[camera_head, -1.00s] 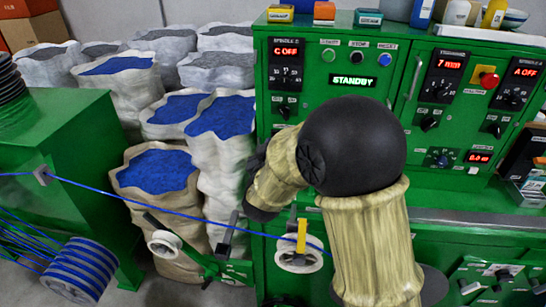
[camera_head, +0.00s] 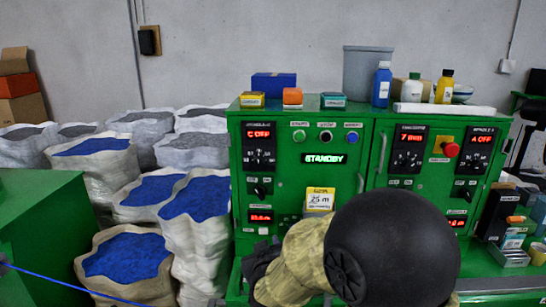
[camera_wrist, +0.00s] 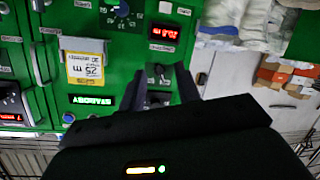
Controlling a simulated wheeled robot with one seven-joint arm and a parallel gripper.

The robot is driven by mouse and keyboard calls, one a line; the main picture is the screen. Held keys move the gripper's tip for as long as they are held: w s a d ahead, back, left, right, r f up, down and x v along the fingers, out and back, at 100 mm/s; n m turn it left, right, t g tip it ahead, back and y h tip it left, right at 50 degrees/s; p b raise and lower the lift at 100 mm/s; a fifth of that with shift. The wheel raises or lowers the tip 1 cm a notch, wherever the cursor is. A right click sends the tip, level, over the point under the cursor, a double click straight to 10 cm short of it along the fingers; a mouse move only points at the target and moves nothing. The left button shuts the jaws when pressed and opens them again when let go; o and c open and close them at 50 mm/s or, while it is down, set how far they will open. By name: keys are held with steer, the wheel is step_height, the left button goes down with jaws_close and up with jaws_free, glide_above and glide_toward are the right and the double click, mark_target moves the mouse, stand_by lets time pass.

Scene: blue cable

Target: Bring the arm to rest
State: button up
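My arm, in camouflage sleeving with a large black joint, fills the lower right of the head view in front of the green control cabinet (camera_head: 345,185). Its forearm points down and left, and the gripper end is mostly hidden at the lower edge. In the wrist view my gripper (camera_wrist: 162,88) shows two dark fingers standing apart with the cabinet face between and beyond them, and nothing between them. The blue cable (camera_head: 60,285) crosses the lower left of the head view, away from the arm. The cabinet's display reads STANDBY (camera_head: 324,158).
Sacks of blue granules (camera_head: 125,257) and grey granules stand left of the cabinet. A green machine (camera_head: 45,230) is at far left. Bottles (camera_head: 382,85), a grey bin (camera_head: 366,70) and small boxes sit on the cabinet top. A yellow 25 m card (camera_head: 320,198) is on its front.

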steer(key=s+d+f+m+g, duration=0.1)
steer(key=s+d+f+g, duration=0.2)
steer(key=s+d+g, duration=0.1)
steer(key=s+d+f+m+g, duration=0.2)
steer(key=s+d+f+g, duration=0.1)
steer(key=s+d, duration=0.4)
steer(key=s+d+f+m+g+h, duration=0.1)
steer(key=s+d+f+g, duration=0.3)
steer(key=s, duration=0.4)
steer(key=shift+s+d+m+g, duration=0.4)
steer(key=shift+d+m+g, duration=0.2)
steer(key=shift+d, duration=0.65)
steer(key=shift+s+d, duration=0.1)
steer(key=shift+d, duration=0.05)
steer(key=shift+o, duration=0.4)
steer(key=shift+f, duration=0.1)
